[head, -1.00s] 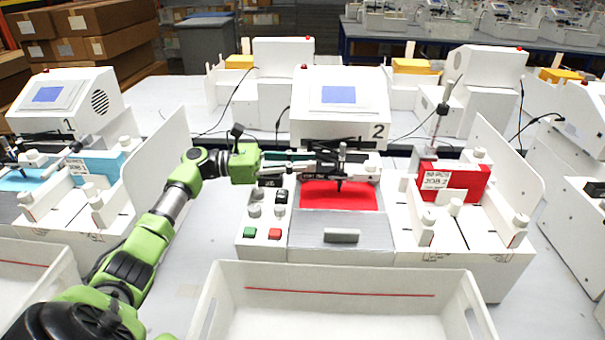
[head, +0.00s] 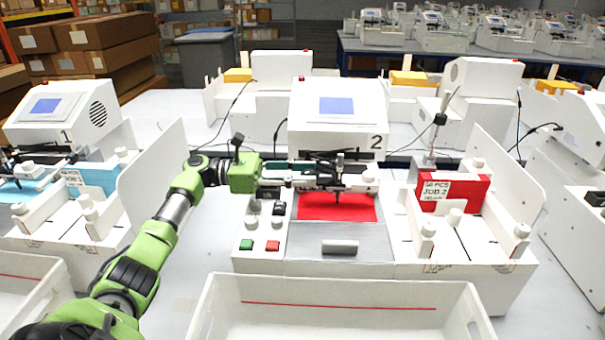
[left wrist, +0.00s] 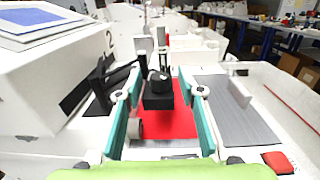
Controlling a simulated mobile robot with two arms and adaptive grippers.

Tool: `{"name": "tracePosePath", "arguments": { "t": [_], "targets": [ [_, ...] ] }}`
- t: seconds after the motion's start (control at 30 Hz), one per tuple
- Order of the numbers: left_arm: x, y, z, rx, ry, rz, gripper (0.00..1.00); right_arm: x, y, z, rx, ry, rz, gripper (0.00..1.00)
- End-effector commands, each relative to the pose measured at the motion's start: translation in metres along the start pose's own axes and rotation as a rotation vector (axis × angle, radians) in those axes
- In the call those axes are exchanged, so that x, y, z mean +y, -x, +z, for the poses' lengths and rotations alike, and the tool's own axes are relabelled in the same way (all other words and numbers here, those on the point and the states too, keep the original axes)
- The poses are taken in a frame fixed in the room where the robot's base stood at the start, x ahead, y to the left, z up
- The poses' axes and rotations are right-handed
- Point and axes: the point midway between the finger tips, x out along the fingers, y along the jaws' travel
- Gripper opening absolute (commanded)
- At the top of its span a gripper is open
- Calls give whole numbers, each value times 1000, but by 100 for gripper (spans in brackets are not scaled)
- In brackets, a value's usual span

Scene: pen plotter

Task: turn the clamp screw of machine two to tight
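Machine two (head: 340,110) stands in the middle, a white pen plotter with a "2" on its housing. Its pen carriage and pen (head: 338,190) are over a red sheet (head: 350,208). My left gripper (head: 318,172) reaches in from the left at the carriage. In the left wrist view, its two teal fingers (left wrist: 158,78) are open, one on each side of a black knob (left wrist: 158,84), which looks like the clamp screw. Gaps show between knob and fingers. The knob's tightness cannot be told. My right gripper is not in view.
A control panel with green and red buttons (head: 272,246) is at the machine's front left. A red card box (head: 462,190) stands in the right-hand holder. A white bin (head: 340,290) is in front. Machine one (head: 62,105) is on the left, with a tall white panel (head: 155,175) between.

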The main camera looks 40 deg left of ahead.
Motion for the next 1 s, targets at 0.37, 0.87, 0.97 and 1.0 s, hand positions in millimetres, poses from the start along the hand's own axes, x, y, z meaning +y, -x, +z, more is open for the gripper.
{"name": "tracePosePath", "arguments": {
  "t": [0.37, 0.87, 0.97, 1.0],
  "targets": [
    [1, 30, 0, 1, 1, 3, 36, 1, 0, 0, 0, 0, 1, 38],
    [0, 74, 0, 1, 0, -2, 36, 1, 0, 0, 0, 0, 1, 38],
    [0, 73, 0, 1, 0, -1, 36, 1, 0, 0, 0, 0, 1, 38],
    [0, 73, 0, 1, 0, -1, 36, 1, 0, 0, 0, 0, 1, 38]
  ]
}}
